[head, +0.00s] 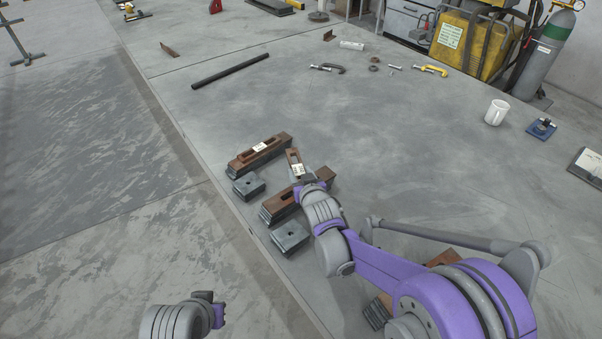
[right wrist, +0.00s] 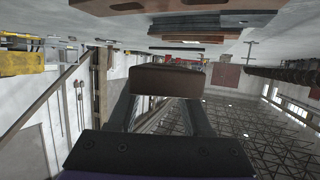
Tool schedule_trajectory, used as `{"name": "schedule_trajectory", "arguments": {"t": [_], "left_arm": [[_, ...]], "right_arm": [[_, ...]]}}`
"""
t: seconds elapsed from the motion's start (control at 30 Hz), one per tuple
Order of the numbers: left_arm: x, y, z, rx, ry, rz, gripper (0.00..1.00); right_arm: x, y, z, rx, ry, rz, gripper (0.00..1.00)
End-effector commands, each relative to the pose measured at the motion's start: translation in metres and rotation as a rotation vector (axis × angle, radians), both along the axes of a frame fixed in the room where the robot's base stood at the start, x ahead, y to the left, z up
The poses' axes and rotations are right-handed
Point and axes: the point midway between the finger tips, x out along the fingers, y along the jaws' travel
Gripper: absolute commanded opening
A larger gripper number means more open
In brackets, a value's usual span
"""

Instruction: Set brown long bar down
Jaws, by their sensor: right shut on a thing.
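My right gripper (head: 306,180) is shut on a brown long bar (head: 293,158) with a slot and a white label. The bar points away from the gripper, between two brown-topped stacks on the table. In the right wrist view the bar's brown end (right wrist: 165,79) sits between the jaws. I cannot tell whether the bar touches the table; the gripper hides its near end. My left gripper (head: 212,308) is at the lower left, away from the bar; its jaws are not clear.
A labelled brown bar stack (head: 262,152) stands behind and another (head: 279,207) in front. Grey blocks (head: 248,186) and (head: 289,237) lie along the table's left edge. The table's middle is clear.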

Motion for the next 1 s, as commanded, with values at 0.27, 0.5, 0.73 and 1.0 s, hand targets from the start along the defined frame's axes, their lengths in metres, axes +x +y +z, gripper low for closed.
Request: {"name": "schedule_trajectory", "arguments": {"t": [0.27,0.5,0.73,1.0], "left_arm": [[-0.005,0.000,-0.020,0.000,0.010,0.000,0.00],[-0.008,0.000,-0.036,0.000,0.016,0.000,0.00],[-0.009,0.000,-0.041,0.000,0.017,0.000,0.00],[-0.009,0.000,-0.040,0.000,0.017,0.000,0.00]], "right_arm": [[-0.001,0.000,-0.028,0.001,-0.002,0.000,0.00],[0.000,0.000,-0.052,0.000,-0.002,0.000,0.00],[0.000,0.000,-0.060,0.001,-0.003,0.000,0.00],[0.000,0.000,-0.059,0.001,-0.003,0.000,0.00]]}}
